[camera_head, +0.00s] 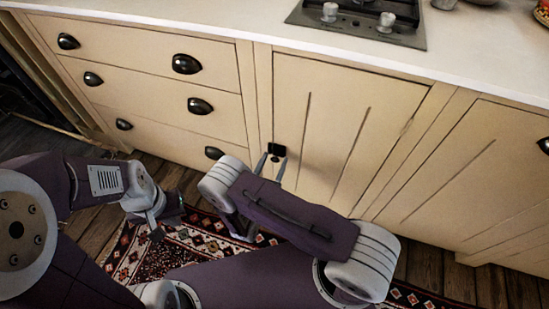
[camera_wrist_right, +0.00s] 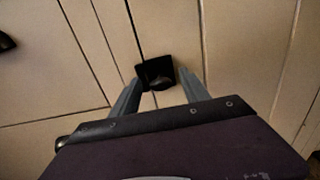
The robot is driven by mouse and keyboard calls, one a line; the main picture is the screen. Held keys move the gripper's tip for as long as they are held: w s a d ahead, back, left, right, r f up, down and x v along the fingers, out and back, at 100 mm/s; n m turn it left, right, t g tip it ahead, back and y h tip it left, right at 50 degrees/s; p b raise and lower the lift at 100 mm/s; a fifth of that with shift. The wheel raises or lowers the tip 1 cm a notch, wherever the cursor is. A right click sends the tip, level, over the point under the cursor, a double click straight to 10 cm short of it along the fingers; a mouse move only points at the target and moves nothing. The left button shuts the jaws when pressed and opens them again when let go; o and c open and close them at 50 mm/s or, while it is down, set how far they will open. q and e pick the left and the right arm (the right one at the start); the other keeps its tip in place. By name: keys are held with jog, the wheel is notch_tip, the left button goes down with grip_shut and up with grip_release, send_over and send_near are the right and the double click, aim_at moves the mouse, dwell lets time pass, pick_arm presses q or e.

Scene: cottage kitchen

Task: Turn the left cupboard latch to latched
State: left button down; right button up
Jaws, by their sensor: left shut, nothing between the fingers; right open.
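The cupboard latch (camera_head: 276,150) is a small black plate with a dark knob, at the left edge of the cream cupboard door (camera_head: 335,120). In the right wrist view the latch (camera_wrist_right: 155,72) sits across the door gap, and its exact turn is hard to tell. My right gripper (camera_head: 275,157) is open in front of the latch. In the wrist view its two grey fingers (camera_wrist_right: 161,80) stand on either side of the latch plate; I cannot tell whether they touch it. My left gripper (camera_head: 155,229) is shut and empty, low over the rug, away from the doors.
Drawers with dark cup handles (camera_head: 186,64) are left of the door. Another cupboard door (camera_head: 480,170) is at right. A white worktop (camera_head: 230,22) with a hob (camera_head: 360,22) runs above. A patterned rug (camera_head: 205,240) lies on the wooden floor below.

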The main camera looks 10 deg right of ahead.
grip_shut()
jog(key=shift+n, duration=0.3)
jog(key=n+p, duration=0.1)
jog(key=n, duration=0.1)
jog(key=shift+r+n, duration=0.1)
jog(key=shift+n, duration=0.3)
jog(key=n+p, duration=0.1)
jog(key=n, duration=0.3)
jog(key=shift+a, duration=0.15)
jog(key=n, duration=0.5)
jog(key=shift+w+f+n+p, duration=0.1)
jog(key=shift+f+n+p, duration=0.1)
jog(key=shift+n+p, duration=0.2)
jog(key=shift+f+n, duration=0.1)
jog(key=shift+n, duration=2.2)
